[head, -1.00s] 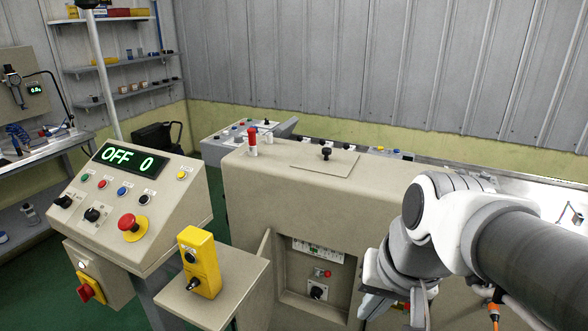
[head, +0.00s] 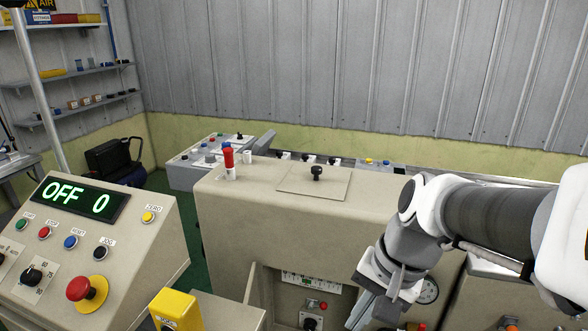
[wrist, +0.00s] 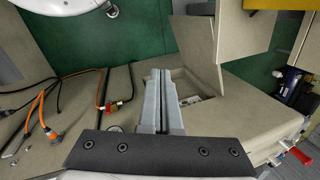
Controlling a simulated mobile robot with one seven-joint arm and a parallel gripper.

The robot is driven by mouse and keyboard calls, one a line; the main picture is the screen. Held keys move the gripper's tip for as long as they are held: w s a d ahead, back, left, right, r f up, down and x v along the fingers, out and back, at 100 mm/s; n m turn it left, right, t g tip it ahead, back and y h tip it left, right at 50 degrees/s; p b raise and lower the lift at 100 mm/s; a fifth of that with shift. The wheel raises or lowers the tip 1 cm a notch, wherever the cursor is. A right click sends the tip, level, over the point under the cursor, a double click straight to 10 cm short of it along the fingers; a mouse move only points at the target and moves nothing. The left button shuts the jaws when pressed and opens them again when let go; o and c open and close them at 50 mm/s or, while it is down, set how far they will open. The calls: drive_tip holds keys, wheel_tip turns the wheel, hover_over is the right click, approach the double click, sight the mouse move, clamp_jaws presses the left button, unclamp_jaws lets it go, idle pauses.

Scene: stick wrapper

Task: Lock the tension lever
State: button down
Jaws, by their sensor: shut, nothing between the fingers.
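No part in view is labelled as the tension lever, so I cannot tell for sure which it is. A black knob on a short stem (head: 317,173) stands upright on a flat plate (head: 330,187) on top of the beige machine (head: 215,230). A red-handled lever (head: 229,160) stands upright left of it. My gripper (head: 368,306) points down in front of the machine, below and right of the knob and apart from both levers. In the wrist view its fingers (wrist: 162,82) are together and empty. The red handle also shows there (wrist: 301,156), at the lower right.
A control console (head: 150,255) with an "OFF 0" display and a yellow box (head: 176,310) stand at left. A recessed panel (head: 305,300) is left of my gripper. Orange and black cables (wrist: 45,105) run along the left of the wrist view. Space above the machine top is open.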

drive_tip(key=w+f+m+y+b, duration=0.4)
drive_tip(key=w+f+m+y, duration=0.25)
drive_tip(key=f+m, duration=0.45)
drive_tip(key=w+f+m+y+b, duration=0.4)
drive_tip(key=w+f+m+y, duration=0.4)
drive_tip(key=f, duration=0.5)
drive_tip(key=w+d+f+m+t+h+b, duration=0.2)
drive_tip(key=d+f+m+t+h+b, duration=0.1)
drive_tip(key=f+m+t, duration=0.5)
drive_tip(key=w+d+f+m+t+h+b, duration=0.2)
drive_tip(key=d+f+m+t+h, duration=0.3)
drive_tip(key=f+m+t, duration=0.4)
wheel_tip(320, 180, down, 6)
drive_tip(key=w+d+m, duration=0.1)
drive_tip(key=m, duration=0.7)
drive_tip(key=shift+d+b, duration=0.2)
drive_tip(key=shift+b, duration=0.2)
drive_tip(key=shift+w, duration=0.1)
drive_tip(key=b, duration=0.3)
approach(317, 306)
drive_tip(key=w+r, duration=0.1)
drive_tip(key=w, duration=0.1)
drive_tip(key=w+r, duration=0.1)
drive_tip(key=r, duration=0.1)
drive_tip(key=shift+w+a, duration=0.2)
drive_tip(key=shift+w, duration=0.15)
